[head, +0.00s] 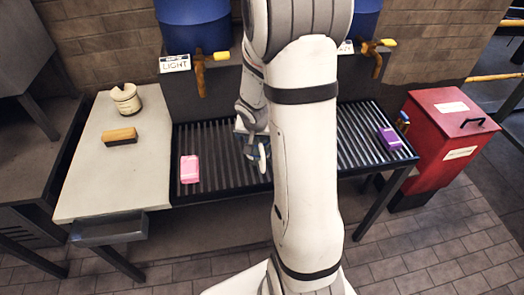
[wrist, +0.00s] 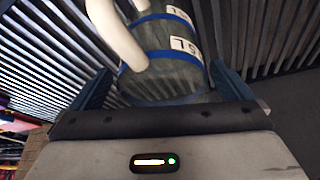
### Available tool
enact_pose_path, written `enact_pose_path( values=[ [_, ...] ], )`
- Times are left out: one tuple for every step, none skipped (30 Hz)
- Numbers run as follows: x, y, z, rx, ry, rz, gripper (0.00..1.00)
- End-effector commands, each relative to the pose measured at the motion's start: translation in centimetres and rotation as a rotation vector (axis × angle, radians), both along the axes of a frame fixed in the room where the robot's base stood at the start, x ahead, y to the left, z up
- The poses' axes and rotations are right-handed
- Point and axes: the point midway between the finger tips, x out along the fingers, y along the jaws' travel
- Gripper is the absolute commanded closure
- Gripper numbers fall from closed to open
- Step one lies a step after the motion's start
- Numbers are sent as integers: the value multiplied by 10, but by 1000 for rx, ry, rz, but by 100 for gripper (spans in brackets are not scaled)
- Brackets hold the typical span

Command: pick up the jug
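The jug (wrist: 168,78) fills the upper middle of the wrist view. It is a grey-green cylinder with blue bands, white labels with dark lettering, and a thick pale handle (wrist: 124,35) on its left. My gripper (wrist: 160,69) is open, with one blue finger on each side of the jug. A narrow gap shows at the left finger; contact at the right finger is unclear. In the head view my gripper (head: 256,150) is low over the slatted rack, largely behind my arm. The jug is mostly hidden there.
The slatted rack (head: 222,160) also bears a pink block (head: 189,169) and a purple block (head: 389,138). Taps (head: 200,74) hang above it. A side table (head: 90,180) holds a cream pot (head: 126,99) and a brush (head: 120,136). A red bin (head: 445,140) stands right.

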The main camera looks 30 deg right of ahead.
Motion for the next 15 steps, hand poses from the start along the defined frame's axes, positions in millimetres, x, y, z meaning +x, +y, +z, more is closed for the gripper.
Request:
enact_pose_path(
  values=[
    [0, 0, 0, 0, 0, 0, 4],
    [0, 0, 0, 0, 0, 0, 7],
    [0, 0, 0, 0, 0, 0, 10],
    [0, 0, 0, 0, 0, 0, 12],
    [0, 0, 0, 0, 0, 0, 15],
    [0, 0, 0, 0, 0, 0, 18],
    [0, 0, 0, 0, 0, 1, 21],
    [0, 0, 0, 0, 0, 1, 23],
    [0, 0, 0, 0, 0, 1, 26],
    [0, 0, 0, 0, 0, 1, 29],
    [0, 0, 0, 0, 0, 1, 31],
    [0, 0, 0, 0, 0, 1, 35],
    [0, 1, 0, 0, 0, 1, 37],
    [0, 1, 0, 0, 1, 1, 39],
    [0, 1, 0, 0, 1, 1, 43]
  ],
)
